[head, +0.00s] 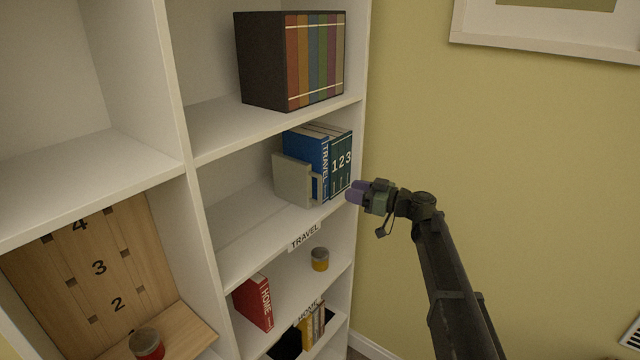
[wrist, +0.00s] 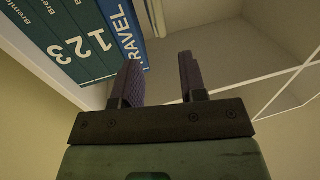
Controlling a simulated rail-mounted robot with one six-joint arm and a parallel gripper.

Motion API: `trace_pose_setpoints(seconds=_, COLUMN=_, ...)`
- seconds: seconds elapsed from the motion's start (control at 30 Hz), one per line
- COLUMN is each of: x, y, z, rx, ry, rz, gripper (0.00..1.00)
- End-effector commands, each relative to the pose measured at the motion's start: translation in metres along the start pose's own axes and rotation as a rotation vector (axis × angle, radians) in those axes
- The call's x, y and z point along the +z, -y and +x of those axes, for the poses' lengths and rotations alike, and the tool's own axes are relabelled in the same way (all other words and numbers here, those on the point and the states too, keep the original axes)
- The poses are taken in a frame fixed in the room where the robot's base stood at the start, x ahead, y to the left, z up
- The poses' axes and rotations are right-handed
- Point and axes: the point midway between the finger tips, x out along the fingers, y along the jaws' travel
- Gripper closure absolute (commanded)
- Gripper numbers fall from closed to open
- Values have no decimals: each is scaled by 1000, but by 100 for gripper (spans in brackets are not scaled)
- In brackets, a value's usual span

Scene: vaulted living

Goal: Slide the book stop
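The book stop (head: 292,180) is a light grey block with a handle-like loop on its right side. It stands on the shelf labelled TRAVEL, at the left of the upright books. The blue TRAVEL book (head: 308,150) and green numbered books (head: 341,160) stand to its right; the green books (wrist: 75,45) also show in the wrist view. My gripper (head: 354,193) is in front of the shelf's right end, near the green books. In the wrist view its two fingers (wrist: 162,80) are apart with nothing between them. Part of the book stop (wrist: 155,15) shows beyond the fingers.
The shelf board (head: 250,225) left of the book stop is bare. A dark box of coloured books (head: 315,60) stands on the shelf above. Below are a red HOME book (head: 254,302) and a yellow jar (head: 320,259). A numbered wooden board (head: 95,265) stands at lower left.

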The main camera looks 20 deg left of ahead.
Motion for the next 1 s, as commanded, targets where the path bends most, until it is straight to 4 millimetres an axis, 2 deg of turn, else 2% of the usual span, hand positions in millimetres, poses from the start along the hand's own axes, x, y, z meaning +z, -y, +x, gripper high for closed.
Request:
trace_pose_setpoints(seconds=0.17, x=0, y=-1, z=25, rx=-2, ry=2, rz=-1, gripper=61)
trace_pose_setpoints(seconds=0.4, x=1, y=0, z=82, rx=-3, ry=3, rz=-1, gripper=61)
trace_pose_setpoints(seconds=0.5, x=1, y=-1, z=98, rx=-1, ry=3, rz=-1, gripper=61)
trace_pose_setpoints(seconds=0.6, x=1, y=0, z=106, rx=-2, ry=3, rz=-1, gripper=61)
trace_pose_setpoints(seconds=0.83, x=1, y=1, z=108, rx=-1, ry=3, rz=-1, gripper=61)
trace_pose_setpoints(seconds=0.87, x=1, y=1, z=108, rx=-1, ry=3, rz=-1, gripper=63)
trace_pose_setpoints(seconds=1.0, x=1, y=1, z=108, rx=-1, ry=3, rz=-1, gripper=84)
